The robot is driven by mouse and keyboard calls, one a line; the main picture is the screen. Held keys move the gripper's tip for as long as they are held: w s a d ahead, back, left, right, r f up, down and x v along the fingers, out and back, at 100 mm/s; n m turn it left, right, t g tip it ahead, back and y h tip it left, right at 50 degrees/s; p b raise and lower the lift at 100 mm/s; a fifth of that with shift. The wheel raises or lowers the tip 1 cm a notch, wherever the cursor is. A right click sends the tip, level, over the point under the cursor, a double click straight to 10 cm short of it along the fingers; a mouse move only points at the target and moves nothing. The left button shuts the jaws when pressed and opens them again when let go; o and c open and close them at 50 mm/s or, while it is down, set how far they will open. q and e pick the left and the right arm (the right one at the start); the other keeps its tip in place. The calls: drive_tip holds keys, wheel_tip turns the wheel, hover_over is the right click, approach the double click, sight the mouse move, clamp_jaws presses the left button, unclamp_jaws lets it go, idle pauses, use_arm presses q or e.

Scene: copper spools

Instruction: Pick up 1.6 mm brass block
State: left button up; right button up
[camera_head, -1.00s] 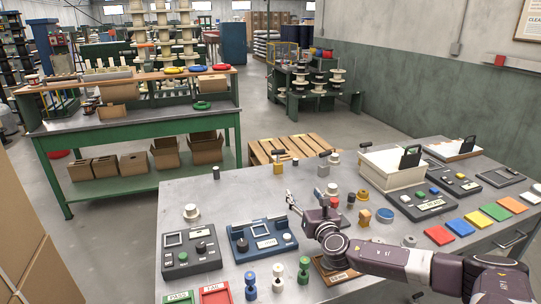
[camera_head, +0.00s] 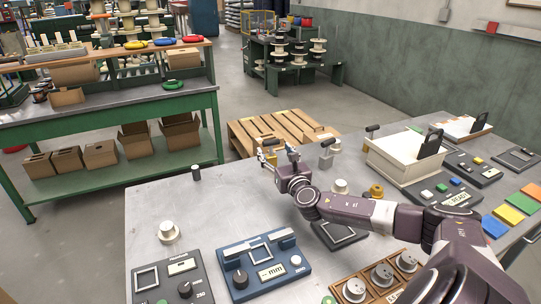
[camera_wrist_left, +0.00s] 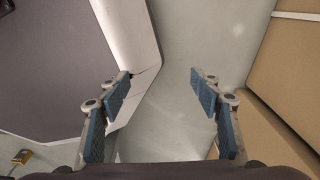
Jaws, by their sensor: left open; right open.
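A small brass-coloured block (camera_head: 269,150) with a dark handle on top stands at the back edge of the grey table (camera_head: 228,205). I cannot read a size on it. My right gripper (camera_head: 275,157) is open at this block in the head view, its fingers overlapping the block and partly hiding it. I cannot tell whether they touch it. A grey block (camera_head: 326,160) with a dark handle stands just to the right. My left gripper (camera_wrist_left: 163,83) is open and empty in the left wrist view, away from the table's objects.
A dark cylinder (camera_head: 196,173) stands to the left. A white bin (camera_head: 393,162) and a brass-coloured piece (camera_head: 376,190) are to the right. A blue gauge panel (camera_head: 265,270) lies in front. A wooden pallet (camera_head: 290,122) is on the floor behind the table.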

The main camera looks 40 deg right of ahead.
sight(272, 144)
drive_tip(key=shift+d+x, duration=0.2)
drive_tip(key=shift+x, duration=2.45)
drive_tip(key=shift+s, duration=0.1)
drive_tip(key=c, duration=1.5)
drive_tip(key=shift+r, duration=0.15)
clamp_jaws()
